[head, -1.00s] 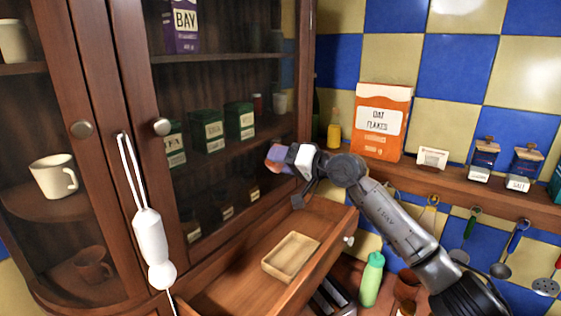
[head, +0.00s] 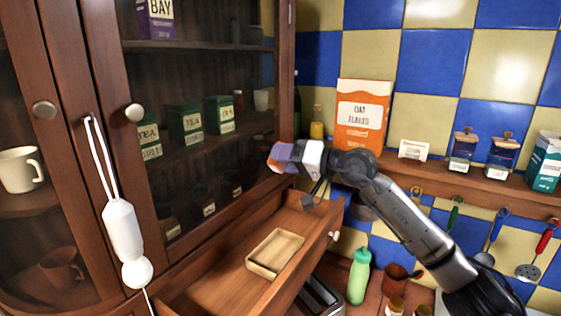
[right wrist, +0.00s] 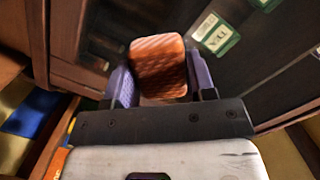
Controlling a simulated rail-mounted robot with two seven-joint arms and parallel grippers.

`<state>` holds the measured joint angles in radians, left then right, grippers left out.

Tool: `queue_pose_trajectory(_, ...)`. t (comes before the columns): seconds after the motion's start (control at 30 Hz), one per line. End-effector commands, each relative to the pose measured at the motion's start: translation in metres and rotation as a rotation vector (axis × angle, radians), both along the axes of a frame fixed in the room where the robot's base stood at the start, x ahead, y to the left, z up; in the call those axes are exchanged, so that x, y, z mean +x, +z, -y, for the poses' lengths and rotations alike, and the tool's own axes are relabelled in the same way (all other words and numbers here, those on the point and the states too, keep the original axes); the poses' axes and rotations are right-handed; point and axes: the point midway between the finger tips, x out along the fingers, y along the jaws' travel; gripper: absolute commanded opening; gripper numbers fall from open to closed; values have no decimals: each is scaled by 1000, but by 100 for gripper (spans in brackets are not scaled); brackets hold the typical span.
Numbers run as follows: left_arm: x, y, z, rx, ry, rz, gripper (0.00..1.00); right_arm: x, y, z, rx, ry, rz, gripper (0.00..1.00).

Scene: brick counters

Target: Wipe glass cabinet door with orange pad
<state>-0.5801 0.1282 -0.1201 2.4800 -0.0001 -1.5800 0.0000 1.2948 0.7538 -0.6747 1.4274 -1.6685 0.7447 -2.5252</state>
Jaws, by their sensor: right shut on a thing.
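My right gripper (head: 283,157) is shut on the orange pad (head: 276,166). In the right wrist view the orange pad (right wrist: 158,68) sits between the two purple-grey fingers of the right gripper (right wrist: 160,85). In the head view the gripper and pad are in front of the right edge of the glass cabinet door (head: 190,72), above the open drawer. I cannot tell whether the pad touches the glass. My left gripper is not in view.
An open drawer (head: 215,296) with a wooden tray (head: 274,252) juts out below the door. A white corded thing (head: 124,235) hangs beside a door knob. A shelf with an oat flakes box (head: 362,112) and jars is at right. A green bottle (head: 359,277) stands below.

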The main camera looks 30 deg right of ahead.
Motion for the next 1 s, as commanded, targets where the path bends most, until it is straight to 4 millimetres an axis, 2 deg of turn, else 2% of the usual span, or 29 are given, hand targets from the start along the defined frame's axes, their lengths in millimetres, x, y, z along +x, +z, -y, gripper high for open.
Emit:
queue_pose_trajectory(0.37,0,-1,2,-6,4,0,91,-2,0,1,0,1,1,28)
queue_pose_trajectory(0.77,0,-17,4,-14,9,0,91,-24,-1,15,0,1,1,28)
queue_pose_trajectory(1.0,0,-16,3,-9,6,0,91,-26,1,16,1,1,0,28)
